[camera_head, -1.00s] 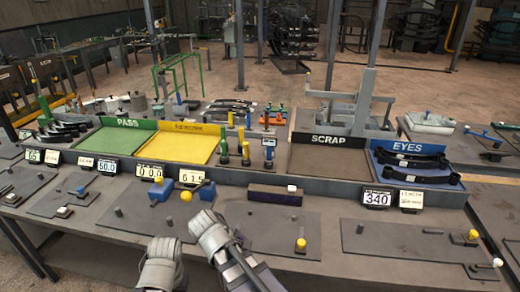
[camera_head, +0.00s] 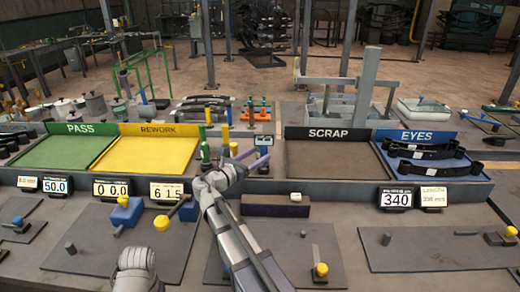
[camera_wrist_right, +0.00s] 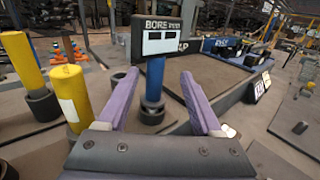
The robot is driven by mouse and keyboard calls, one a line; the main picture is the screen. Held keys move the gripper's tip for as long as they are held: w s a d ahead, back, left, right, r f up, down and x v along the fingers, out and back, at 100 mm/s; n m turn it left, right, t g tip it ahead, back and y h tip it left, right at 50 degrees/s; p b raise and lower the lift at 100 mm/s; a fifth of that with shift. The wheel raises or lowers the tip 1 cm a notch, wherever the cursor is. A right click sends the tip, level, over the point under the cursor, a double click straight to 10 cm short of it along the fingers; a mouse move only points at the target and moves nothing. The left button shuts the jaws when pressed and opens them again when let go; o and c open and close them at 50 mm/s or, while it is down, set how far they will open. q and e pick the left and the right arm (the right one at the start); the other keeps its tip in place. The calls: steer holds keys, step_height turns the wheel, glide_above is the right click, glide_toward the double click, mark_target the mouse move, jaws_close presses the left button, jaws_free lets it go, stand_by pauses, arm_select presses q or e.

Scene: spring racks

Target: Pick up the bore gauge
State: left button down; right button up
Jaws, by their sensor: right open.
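The bore gauge (camera_wrist_right: 155,78) stands upright in the right wrist view. It has a blue stem, a dark head with a white display marked BORE, and a dark round base. In the head view its head (camera_head: 265,138) shows just beyond my right gripper (camera_head: 255,156). My right gripper, also in the wrist view (camera_wrist_right: 160,76), is open, with its two purple fingers spread to either side of the gauge's stem in the picture. I cannot tell whether the stem is between the fingertips or beyond them. Nothing is held. Only a grey part of my left arm shows.
A yellow REWORK tray (camera_head: 150,152) lies to the left and a brown SCRAP tray (camera_head: 335,165) to the right. A dark block (camera_head: 262,210) lies in front.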

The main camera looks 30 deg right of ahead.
steer(key=shift+w+x, duration=0.15)
steer(key=shift+x, duration=1.8)
steer(key=shift+w+x, duration=0.15)
steer(key=shift+x, duration=1.8)
steer(key=shift+a, duration=0.1)
steer(key=shift+c, duration=0.4)
jaws_close()
